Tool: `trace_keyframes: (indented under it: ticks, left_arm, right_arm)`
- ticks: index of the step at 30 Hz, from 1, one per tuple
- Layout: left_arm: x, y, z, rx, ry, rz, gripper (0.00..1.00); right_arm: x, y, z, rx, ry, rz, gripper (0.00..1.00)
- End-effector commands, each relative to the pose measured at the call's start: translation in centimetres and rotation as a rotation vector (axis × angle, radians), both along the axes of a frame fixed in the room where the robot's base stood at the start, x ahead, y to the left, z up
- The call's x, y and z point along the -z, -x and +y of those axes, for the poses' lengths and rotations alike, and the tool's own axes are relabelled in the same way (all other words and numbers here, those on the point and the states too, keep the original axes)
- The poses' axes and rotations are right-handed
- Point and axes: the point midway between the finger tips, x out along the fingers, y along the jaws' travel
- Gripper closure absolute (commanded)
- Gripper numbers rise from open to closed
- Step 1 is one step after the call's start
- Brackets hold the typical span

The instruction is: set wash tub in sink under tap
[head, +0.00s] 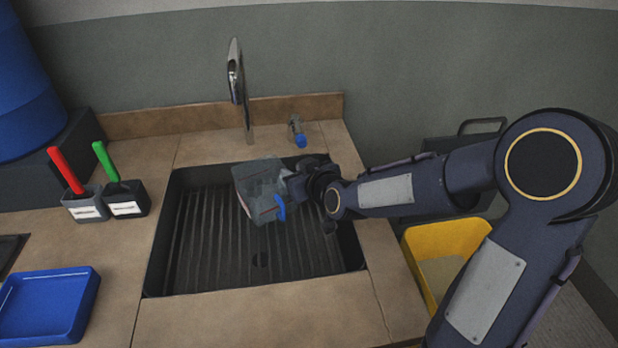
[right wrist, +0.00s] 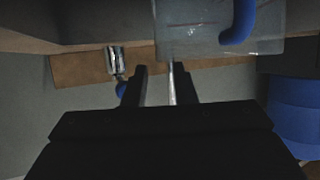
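The wash tub (head: 258,188) is a translucent grey box with a blue handle, over the right back part of the dark sink (head: 205,245). It looks turned at an angle; whether it touches the sink floor I cannot tell. The tap (head: 236,75) stands behind the sink, to the tub's upper left. My right gripper (head: 288,186) is at the tub's right side. In the right wrist view my right gripper's fingers (right wrist: 162,72) are apart with no part of the tub seen between them; the tub (right wrist: 200,42) lies just beyond their tips. My left gripper is out of view.
Two holders with a red-handled brush (head: 67,170) and a green-handled brush (head: 107,162) stand left. A blue tray (head: 48,305) lies front left. A yellow bin (head: 446,237) is right of the counter.

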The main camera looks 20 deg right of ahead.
Motion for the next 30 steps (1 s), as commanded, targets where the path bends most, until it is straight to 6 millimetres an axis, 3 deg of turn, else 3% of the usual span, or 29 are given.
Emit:
trace_keyframes:
  ticks: [6,17,20,23,30]
  left_arm:
    - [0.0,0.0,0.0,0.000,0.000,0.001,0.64]
    - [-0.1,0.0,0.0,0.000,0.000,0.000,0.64]
    - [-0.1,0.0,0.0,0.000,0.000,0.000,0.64]
    - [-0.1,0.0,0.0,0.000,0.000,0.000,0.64]
    - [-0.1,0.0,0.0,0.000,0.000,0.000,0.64]
  right_arm:
    - [-2.1,4.5,-0.9,0.001,0.000,-0.003,0.75]
    - [-3.4,8.3,-1.7,0.001,-0.009,0.015,0.75]
    - [-3.4,10.3,-2.1,0.005,-0.043,0.080,0.75]
    - [-3.1,14.0,-2.6,0.014,-0.104,0.200,0.75]
    - [-1.2,24.9,-2.7,0.061,-0.255,0.539,0.75]
